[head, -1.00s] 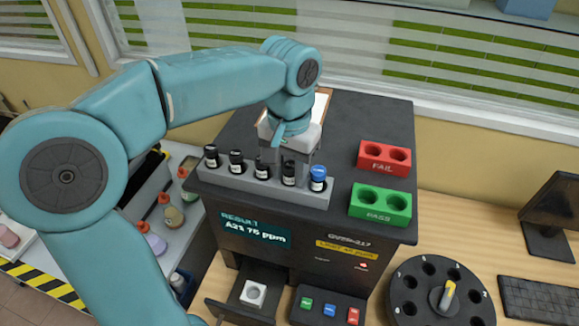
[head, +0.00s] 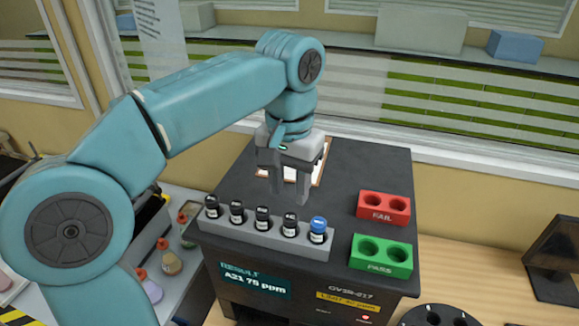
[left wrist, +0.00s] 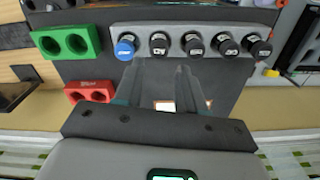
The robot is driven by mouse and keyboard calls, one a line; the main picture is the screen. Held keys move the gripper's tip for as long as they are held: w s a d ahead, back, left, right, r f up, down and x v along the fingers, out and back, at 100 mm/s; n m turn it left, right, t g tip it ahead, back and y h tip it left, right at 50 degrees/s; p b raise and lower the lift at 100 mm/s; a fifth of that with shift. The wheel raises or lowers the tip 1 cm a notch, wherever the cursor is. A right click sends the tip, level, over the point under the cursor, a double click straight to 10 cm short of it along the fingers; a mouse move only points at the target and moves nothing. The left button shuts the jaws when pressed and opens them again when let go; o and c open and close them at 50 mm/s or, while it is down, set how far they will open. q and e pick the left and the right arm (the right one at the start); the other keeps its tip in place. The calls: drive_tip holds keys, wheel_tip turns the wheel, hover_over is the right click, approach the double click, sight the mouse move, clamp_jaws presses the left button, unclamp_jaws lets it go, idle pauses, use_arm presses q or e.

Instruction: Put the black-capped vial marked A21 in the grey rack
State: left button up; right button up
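The grey rack (head: 262,238) stands along the front of the dark analyser's top. It holds a row of several black-capped vials and one blue-capped vial (head: 318,230) at the right end. All stand upright. The labels are too small to tell which is A21; a middle black-capped vial (head: 262,219) is in the row. The row also shows in the left wrist view, with the rack (left wrist: 209,48) at the top. My left gripper (head: 289,198) is open and empty, above the analyser top behind the rack; its two fingers (left wrist: 167,80) are apart. My right gripper is not in view.
A red FAIL block (head: 383,211) and a green PASS block (head: 380,256) with empty holes stand right of the rack. The analyser screen (head: 255,281) shows a result for A21. A clipboard (head: 318,168) lies behind the gripper. A dark carousel (head: 440,315) is at lower right.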

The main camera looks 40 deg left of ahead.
sight(289, 217)
use_arm(q)
drive_tip(key=shift+r, duration=1.75)
drive_tip(key=shift+s, duration=0.1)
